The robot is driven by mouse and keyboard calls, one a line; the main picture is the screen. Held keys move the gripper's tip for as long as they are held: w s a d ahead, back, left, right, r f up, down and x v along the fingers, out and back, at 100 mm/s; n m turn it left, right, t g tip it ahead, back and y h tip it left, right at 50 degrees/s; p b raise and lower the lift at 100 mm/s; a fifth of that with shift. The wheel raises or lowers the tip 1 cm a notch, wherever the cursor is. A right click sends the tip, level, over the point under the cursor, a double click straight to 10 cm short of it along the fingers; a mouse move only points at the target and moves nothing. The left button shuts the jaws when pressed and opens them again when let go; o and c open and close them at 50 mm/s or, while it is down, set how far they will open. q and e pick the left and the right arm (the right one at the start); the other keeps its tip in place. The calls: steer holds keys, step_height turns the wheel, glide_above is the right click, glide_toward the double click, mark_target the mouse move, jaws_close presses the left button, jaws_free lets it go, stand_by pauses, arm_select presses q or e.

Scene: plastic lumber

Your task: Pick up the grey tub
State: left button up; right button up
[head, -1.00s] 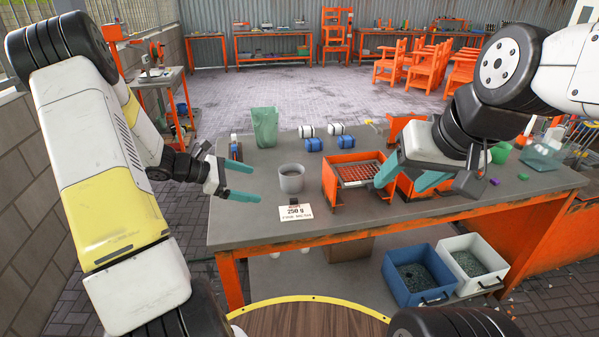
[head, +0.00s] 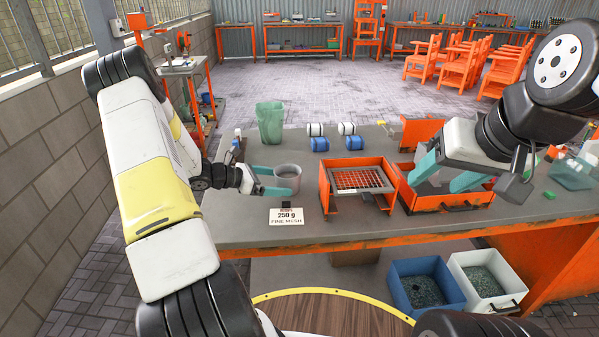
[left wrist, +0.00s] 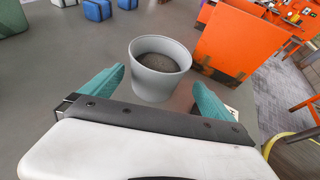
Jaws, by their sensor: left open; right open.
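The grey tub (head: 288,174) stands upright on the workbench, behind the "250 g fine mesh" card (head: 286,216). In the left wrist view the tub (left wrist: 158,82) is ahead of the palm, with dark material or a dark inside showing in its mouth. My left gripper (head: 271,180) is open, low over the bench, with its teal fingers reaching to the tub's two sides. The fingers are not closed on it; whether either touches it I cannot tell. My right gripper (head: 447,178) is open over an orange tray (head: 452,203) on the right, and looks empty.
An orange frame with a mesh sieve (head: 361,180) stands just right of the tub. A green translucent container (head: 270,122) and several blue and white rolls (head: 321,144) stand behind. A blue bin (head: 427,300) and a white bin (head: 458,265) sit below the bench.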

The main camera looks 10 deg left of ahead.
arm_select(q)
steer(key=x, duration=0.5)
steer(key=shift+w+a, duration=0.2)
steer(key=shift+w, duration=0.05)
steer(key=shift+r, duration=0.1)
steer(key=c, duration=1.4)
steer(key=shift+c, duration=0.9)
steer(key=shift+r, duration=0.1)
